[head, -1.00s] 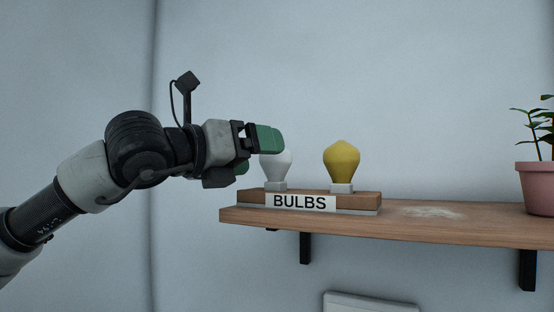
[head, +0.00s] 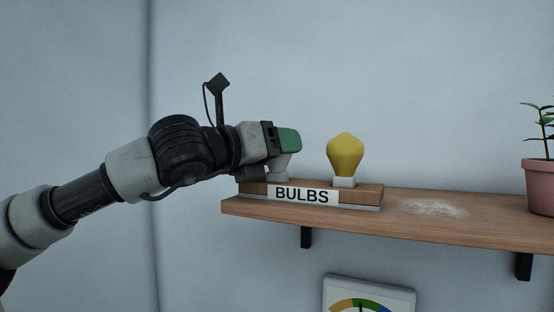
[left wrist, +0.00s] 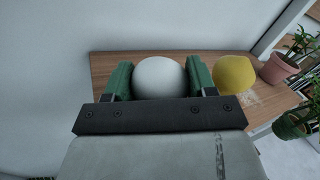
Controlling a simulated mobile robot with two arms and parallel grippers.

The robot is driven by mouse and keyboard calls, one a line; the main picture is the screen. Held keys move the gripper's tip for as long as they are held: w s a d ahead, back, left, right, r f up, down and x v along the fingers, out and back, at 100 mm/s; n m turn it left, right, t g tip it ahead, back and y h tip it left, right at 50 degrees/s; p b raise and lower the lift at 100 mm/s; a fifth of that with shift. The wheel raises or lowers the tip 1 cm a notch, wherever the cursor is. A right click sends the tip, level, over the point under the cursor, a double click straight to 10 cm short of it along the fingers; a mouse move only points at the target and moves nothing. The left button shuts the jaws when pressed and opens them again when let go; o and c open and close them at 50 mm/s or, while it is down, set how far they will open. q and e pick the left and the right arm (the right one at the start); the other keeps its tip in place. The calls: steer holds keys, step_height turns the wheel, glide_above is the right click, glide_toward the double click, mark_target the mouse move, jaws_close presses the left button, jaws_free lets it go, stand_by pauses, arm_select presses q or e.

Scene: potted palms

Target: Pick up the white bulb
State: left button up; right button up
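The white bulb (head: 281,167) stands upright at the left of the wooden holder (head: 372,194) labelled BULBS. Its upper part is hidden behind my left gripper (head: 284,142) in the head view. In the left wrist view, the bulb's round white top (left wrist: 160,77) sits between the two green fingers of my left gripper (left wrist: 160,84), with no clear gap on either side. I cannot tell whether the fingers press on it. My right gripper is not in view.
A yellow bulb (head: 345,155) stands right of the white one in the same holder. The wooden shelf (head: 470,228) carries a pale powdery patch (head: 435,207) and a pink potted plant (head: 538,186). A gauge panel (head: 368,296) hangs below. The wall is close behind.

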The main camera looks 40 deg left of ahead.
arm_select(q)
steer(key=shift+c, duration=1.4)
